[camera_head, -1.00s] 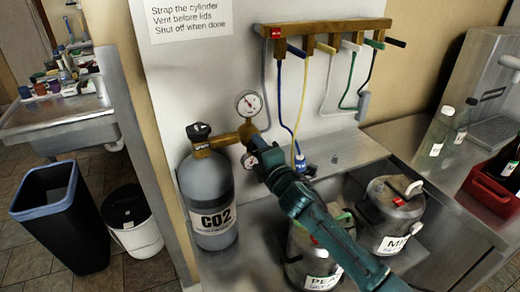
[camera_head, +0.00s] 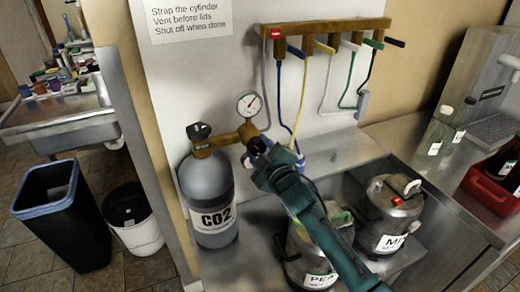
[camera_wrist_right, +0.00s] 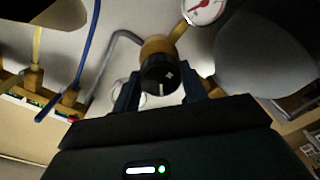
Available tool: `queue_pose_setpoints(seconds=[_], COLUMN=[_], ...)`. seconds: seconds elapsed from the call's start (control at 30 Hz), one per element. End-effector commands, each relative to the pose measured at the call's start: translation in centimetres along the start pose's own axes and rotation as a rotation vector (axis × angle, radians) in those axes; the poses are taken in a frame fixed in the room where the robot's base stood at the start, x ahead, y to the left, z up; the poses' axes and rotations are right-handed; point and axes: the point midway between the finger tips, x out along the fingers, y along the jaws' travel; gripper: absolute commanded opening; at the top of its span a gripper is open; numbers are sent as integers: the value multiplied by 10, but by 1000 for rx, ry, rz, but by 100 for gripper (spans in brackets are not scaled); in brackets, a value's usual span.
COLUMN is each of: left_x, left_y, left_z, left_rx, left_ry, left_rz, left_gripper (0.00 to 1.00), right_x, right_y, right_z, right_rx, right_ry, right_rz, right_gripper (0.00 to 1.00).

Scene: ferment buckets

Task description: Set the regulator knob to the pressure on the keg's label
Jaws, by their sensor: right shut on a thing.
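The brass regulator (camera_head: 226,138) sits on top of the grey CO2 cylinder (camera_head: 208,190). Its round gauge (camera_head: 249,103) has a white face and a red needle; the numbers are too small to read. My right gripper (camera_head: 262,158) is at the regulator's right side. In the right wrist view the black regulator knob (camera_wrist_right: 160,76), with a white mark, sits between the fingers of my right gripper (camera_wrist_right: 163,92), which is shut on it. Two steel kegs stand below: one (camera_head: 318,250) has a label partly hidden by my right arm, the other (camera_head: 388,215) a label starting "MI". My left gripper is not in view.
A wooden rail (camera_head: 335,27) with coloured taps and hanging hoses is on the wall above. A red crate (camera_head: 487,188) with bottles is at the right. A dark bin (camera_head: 62,225) and a white bucket (camera_head: 135,225) stand on the floor at the left.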

Motion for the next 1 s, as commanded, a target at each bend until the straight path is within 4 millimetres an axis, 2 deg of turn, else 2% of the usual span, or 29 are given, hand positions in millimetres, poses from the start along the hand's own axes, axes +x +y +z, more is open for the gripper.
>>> queue_pose_setpoints(seconds=[0.3,0.73,0.77,1.0], left_x=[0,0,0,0], left_y=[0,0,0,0], left_z=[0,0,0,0], left_rx=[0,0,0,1], left_ry=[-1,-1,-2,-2], left_rz=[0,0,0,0], left_gripper=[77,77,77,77], right_x=[0,0,0,0], right_y=[0,0,0,0], right_z=[0,0,0,0], right_rx=[86,93,93,92], right_ry=[1,2,2,2], right_rz=[0,0,0,0], right_gripper=[20,20,44,63])
